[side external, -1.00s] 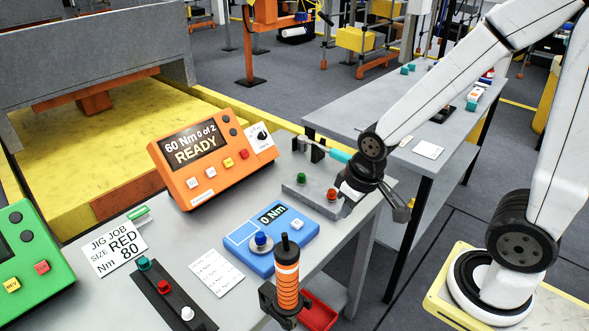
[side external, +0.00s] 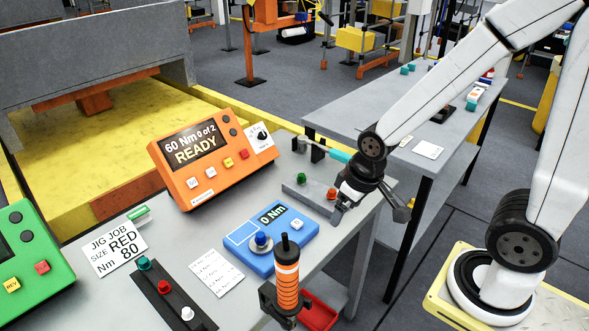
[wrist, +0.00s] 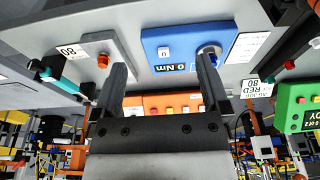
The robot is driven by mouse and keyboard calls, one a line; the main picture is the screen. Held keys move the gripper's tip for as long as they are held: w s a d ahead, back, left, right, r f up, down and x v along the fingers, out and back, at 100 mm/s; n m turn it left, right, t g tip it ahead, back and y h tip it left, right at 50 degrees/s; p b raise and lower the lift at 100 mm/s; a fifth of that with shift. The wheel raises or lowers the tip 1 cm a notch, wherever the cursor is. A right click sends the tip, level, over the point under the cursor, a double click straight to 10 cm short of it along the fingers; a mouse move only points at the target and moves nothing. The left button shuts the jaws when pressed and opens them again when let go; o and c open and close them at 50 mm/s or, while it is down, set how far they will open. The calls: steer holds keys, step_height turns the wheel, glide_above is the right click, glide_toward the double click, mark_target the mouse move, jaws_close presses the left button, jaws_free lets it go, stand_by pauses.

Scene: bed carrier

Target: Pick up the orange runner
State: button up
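The orange runner (side external: 287,281) is a hand tool with an orange, banded body and a black top. It stands upright in a black holder at the front edge of the grey bench in the side view. My gripper (side external: 366,213) is above the bench's right edge, behind and to the right of the runner, and apart from it. In the wrist view my gripper (wrist: 162,62) has its two fingers wide apart with nothing between them. I cannot make out the runner in the wrist view.
A blue 0 Nm unit (side external: 284,256) lies between runner and grey button block (side external: 299,190). An orange READY controller (side external: 182,190) stands behind. A black strip with buttons (side external: 176,300) is left of the runner; a red bin (side external: 318,312) is right. A teal-handled tool (side external: 340,156) lies near my wrist.

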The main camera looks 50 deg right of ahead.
stand_by(0.3)
steer(key=m+g+y, duration=0.6)
steer(key=m+y, duration=0.7)
steer(key=m, duration=0.2)
glide_toward(287, 266)
step_height(287, 266, down, 3)
steer(key=shift+w+a+f, duration=0.1)
steer(key=shift+a+f, duration=0.25)
steer(key=shift+a, duration=0.4)
steer(key=shift+w+a+f, duration=0.1)
steer(key=shift+a+f, duration=0.3)
steer(key=shift+a, duration=0.35)
steer(key=shift+x, duration=2.65)
steer(key=shift+s+r, duration=0.1)
steer(key=shift+r, duration=0.05)
jaws_close()
